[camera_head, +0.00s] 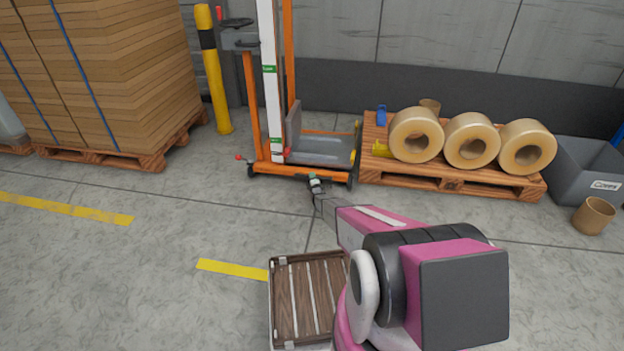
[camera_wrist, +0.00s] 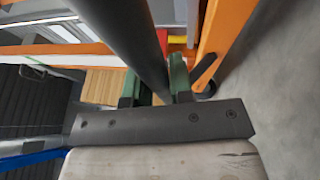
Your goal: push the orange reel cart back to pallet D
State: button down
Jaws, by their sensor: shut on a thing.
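The orange reel cart (camera_head: 310,172) stands upright on the floor in the head view, with an orange frame, a white mast and a grey platform. My gripper (camera_head: 316,184) is low at the cart's near side. In the wrist view, the green fingertips of my gripper (camera_wrist: 155,84) are shut on a dark round bar (camera_wrist: 135,40), which seems to be the cart's handle. Orange parts of the cart (camera_wrist: 222,32) show behind it. A wooden pallet (camera_head: 450,180) with three tan reels (camera_head: 471,141) lies close to the cart's right. No letter D is readable on it.
A pallet (camera_head: 110,158) stacked high with flat cardboard stands at the left. A yellow and black post (camera_head: 215,90) stands behind the cart's left. A grey bin (camera_head: 585,170) marked "Cores" and a tan core (camera_head: 593,216) are at the right. The near left floor is clear.

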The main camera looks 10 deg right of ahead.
jog(key=shift+w, duration=0.25)
jog(key=c, duration=1)
grip_release()
jog(key=shift+w+d, duration=0.1)
